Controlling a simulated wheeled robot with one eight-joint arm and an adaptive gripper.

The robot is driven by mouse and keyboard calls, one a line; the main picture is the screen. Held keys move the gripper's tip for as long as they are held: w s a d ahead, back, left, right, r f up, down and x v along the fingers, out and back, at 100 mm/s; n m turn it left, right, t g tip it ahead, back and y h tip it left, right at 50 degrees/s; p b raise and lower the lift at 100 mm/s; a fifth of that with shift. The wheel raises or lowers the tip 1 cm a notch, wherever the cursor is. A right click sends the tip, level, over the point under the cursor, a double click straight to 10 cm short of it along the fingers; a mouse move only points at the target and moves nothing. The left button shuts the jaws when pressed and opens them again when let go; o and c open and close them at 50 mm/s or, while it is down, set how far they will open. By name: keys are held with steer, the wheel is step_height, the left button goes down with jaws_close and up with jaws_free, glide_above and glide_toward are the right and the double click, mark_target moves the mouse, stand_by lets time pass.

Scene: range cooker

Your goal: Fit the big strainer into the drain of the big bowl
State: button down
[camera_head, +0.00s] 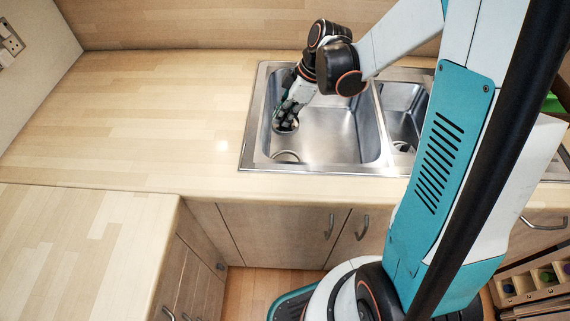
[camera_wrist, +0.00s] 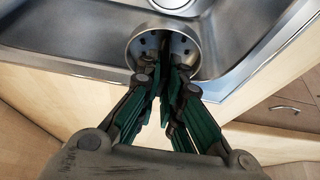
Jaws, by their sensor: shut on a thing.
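The big strainer (camera_wrist: 183,44) is a round metal cup with holes, seen from its open top in the wrist view. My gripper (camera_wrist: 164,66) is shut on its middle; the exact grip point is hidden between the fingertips. In the head view my gripper (camera_head: 287,116) points down inside the left part of the big bowl (camera_head: 335,127), with the strainer (camera_head: 283,127) below its fingers. The drain (camera_head: 286,156) shows as a round ring near the bowl's front left corner, apart from the strainer. In the wrist view the drain (camera_wrist: 171,4) is partly cut off at the top edge.
The small bowl (camera_head: 402,104) lies right of the big bowl, with its drain (camera_head: 403,146) partly hidden by my arm. The steel sink rim (camera_head: 330,169) runs along the front. The wooden counter (camera_head: 150,110) to the left is clear.

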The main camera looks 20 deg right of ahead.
step_height(320, 180, down, 20)
steer(key=b, duration=0.7)
steer(key=shift+r, duration=0.15)
steer(key=c, duration=2.2)
jaws_free()
steer(key=o, duration=0.4)
steer(key=shift+o, duration=0.2)
steer(key=p+v, duration=0.4)
steer(key=v, duration=0.8)
